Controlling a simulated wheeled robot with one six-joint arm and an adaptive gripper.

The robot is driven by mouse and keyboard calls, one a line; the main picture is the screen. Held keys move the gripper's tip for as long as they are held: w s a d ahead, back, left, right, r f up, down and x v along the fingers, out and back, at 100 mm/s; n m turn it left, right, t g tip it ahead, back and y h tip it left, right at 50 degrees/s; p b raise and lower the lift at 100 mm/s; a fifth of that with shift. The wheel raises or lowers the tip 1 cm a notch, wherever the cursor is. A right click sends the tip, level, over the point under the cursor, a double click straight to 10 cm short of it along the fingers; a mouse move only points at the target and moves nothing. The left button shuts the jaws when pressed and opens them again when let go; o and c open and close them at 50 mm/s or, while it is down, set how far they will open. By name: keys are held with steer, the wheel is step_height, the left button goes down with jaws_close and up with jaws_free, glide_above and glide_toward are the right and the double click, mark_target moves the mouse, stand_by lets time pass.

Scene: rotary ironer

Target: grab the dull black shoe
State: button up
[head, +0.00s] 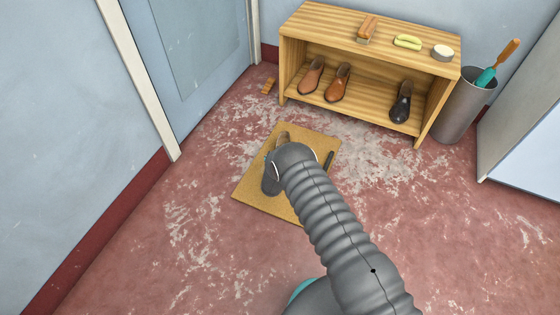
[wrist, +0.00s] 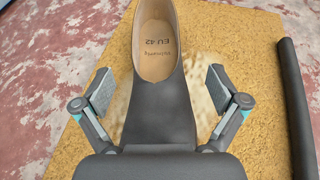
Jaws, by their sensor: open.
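The dull black shoe (wrist: 160,107) lies on a yellow-brown mat (wrist: 222,160). In the wrist view its tan inside faces up, with "EU 42" printed on the insole. My gripper (wrist: 160,92) is open, with one finger on each side of the shoe and a gap on both sides. In the head view the shoe (head: 269,180) shows only in part, because my arm covers much of it and the gripper. The mat (head: 250,196) lies on the floor there.
A dark rod-like object (wrist: 296,105) lies on the mat to the right; it also shows in the head view (head: 328,159). A wooden shoe rack (head: 370,55) stands behind, with two brown shoes and a shiny black shoe (head: 400,104). A grey bin (head: 460,110) stands right of it.

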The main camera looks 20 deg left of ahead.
steer(key=shift+a+b+x, duration=0.2)
steer(key=shift+b+x, duration=0.1)
steer(key=shift+x, duration=1.8)
steer(key=shift+r, duration=0.1)
steer(key=c, duration=1.6)
